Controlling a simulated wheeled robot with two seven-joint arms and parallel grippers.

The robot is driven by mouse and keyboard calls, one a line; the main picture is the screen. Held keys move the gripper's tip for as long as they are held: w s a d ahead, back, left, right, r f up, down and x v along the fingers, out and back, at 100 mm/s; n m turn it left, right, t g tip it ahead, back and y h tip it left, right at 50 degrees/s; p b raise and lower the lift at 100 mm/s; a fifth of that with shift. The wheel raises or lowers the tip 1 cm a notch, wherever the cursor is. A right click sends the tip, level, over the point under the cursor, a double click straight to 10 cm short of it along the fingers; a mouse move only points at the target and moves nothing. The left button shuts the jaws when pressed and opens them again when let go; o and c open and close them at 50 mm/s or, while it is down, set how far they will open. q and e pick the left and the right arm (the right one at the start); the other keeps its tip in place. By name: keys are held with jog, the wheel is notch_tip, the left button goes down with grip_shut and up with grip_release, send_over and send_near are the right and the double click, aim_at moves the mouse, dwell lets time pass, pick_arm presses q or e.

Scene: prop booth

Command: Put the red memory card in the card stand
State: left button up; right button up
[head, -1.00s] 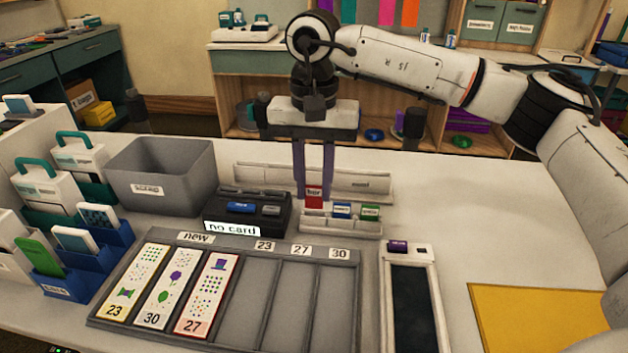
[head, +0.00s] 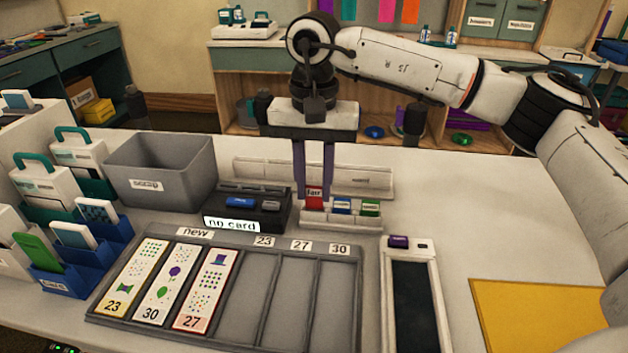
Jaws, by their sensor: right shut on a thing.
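The red memory card (head: 314,199) is upright at the left end of the small white card stand (head: 345,226). My left gripper is not in view.
A grey tray (head: 220,247) with printed strips is in front. A grey bin (head: 160,172) stands at left. The table right of the stand is clear.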

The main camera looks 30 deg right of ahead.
jog(key=shift+f+b, duration=0.45)
jog(key=shift+f, duration=0.45)
jog(key=o, duration=0.8)
notch_tip(320, 180, up, 10)
jog(key=shift+r+p, duration=0.15)
jog(key=shift+p, duration=0.2)
dwell(0.4)
